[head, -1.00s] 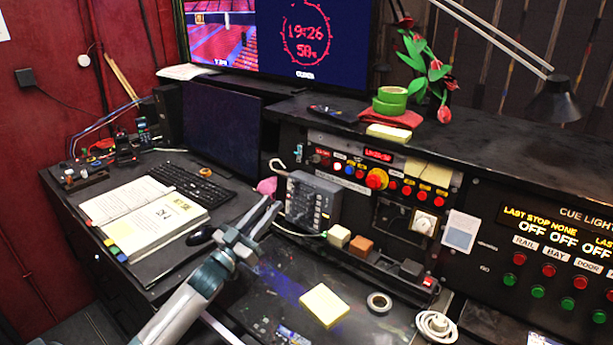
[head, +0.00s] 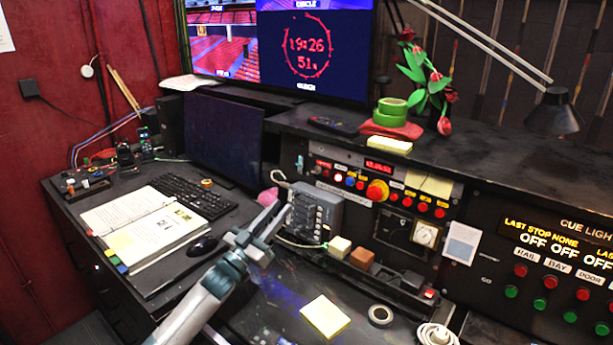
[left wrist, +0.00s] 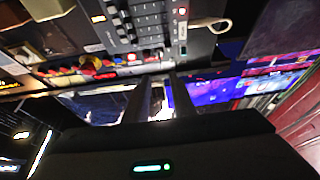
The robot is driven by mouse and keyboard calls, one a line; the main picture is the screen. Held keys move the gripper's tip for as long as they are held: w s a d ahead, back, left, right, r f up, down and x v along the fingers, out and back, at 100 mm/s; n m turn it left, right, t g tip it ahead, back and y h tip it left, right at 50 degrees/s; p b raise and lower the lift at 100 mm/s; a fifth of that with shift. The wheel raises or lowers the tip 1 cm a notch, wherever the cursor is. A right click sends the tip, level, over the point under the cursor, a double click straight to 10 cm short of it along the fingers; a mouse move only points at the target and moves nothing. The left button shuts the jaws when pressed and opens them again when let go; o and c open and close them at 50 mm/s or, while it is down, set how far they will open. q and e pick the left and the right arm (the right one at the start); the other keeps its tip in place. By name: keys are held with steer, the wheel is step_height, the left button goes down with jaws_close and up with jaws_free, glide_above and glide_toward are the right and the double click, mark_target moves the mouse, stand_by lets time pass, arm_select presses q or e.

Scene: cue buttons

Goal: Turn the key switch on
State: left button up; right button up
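The black control panel (head: 350,163) stands at the back of the desk, with a row of small lamps and buttons and a large red knob on yellow (head: 377,190). A pale square plate with a round dial (head: 426,235) sits lower right on it. I cannot make out for sure which fitting is the key switch, or its position. My right gripper is out of view.
A yellow pad (head: 325,316) and tape roll (head: 380,315) lie in front. An open binder (head: 140,228) and mouse (head: 201,246) are left. A desk lamp (head: 553,112) hangs right.

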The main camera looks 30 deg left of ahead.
mark_target(310, 174)
arm_select(q)
steer(key=p+x, duration=0.4)
steer(key=x, duration=0.9)
steer(key=shift+w+d, duration=0.1)
steer(key=shift+w, duration=0.2)
steer(key=shift+c, duration=0.2)
jaws_close()
